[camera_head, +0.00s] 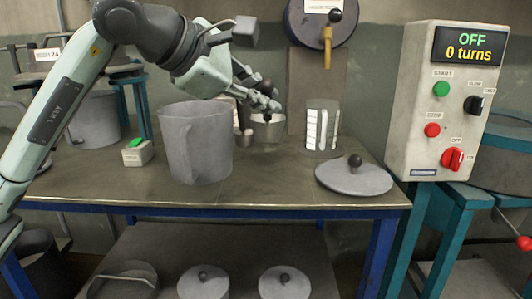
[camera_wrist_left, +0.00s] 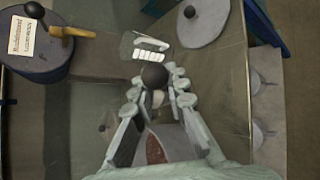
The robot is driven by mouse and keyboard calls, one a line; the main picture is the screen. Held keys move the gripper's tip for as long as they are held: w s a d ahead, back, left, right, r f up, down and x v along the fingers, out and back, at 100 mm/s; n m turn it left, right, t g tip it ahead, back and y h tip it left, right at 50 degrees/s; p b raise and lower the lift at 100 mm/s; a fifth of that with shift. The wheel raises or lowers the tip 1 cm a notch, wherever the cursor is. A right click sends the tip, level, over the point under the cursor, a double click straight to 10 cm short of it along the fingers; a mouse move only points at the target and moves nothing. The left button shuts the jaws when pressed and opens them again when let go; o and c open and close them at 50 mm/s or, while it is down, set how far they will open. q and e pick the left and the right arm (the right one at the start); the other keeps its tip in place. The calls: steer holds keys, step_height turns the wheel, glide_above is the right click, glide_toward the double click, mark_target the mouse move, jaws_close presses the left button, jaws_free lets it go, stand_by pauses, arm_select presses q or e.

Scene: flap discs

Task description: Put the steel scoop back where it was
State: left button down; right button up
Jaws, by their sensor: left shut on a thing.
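The steel scoop shows in the head view as a small grey cup (camera_head: 268,129) below my left gripper (camera_head: 266,102), roughly upright, with a dark ball knob above the fingers. My left gripper is shut on its handle. In the left wrist view the dark knob (camera_wrist_left: 154,76) sits between the fingertips of the gripper (camera_wrist_left: 153,88), and the cup is mostly hidden. I cannot tell whether the cup's bottom touches the table (camera_head: 260,185). My right gripper is not in view.
A large grey jug (camera_head: 196,145) stands left of the scoop; reddish-brown contents show in the wrist view. A clear container with white strips (camera_head: 322,130) and a knobbed lid (camera_head: 353,179) are to the right. A control box (camera_head: 446,100) stands farther right. The table's front middle is clear.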

mark_target(267, 128)
arm_select(q)
step_height(267, 128, down, 8)
steer(key=shift+r, duration=0.2)
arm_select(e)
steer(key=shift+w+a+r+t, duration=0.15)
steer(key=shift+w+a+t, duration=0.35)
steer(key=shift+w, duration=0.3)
arm_select(q)
steer(key=shift+s, duration=0.1)
steer(key=shift+f+b, duration=0.1)
steer(key=shift+b, duration=0.2)
steer(key=c, duration=1.5)
jaws_free()
steer(key=shift+c, duration=0.2)
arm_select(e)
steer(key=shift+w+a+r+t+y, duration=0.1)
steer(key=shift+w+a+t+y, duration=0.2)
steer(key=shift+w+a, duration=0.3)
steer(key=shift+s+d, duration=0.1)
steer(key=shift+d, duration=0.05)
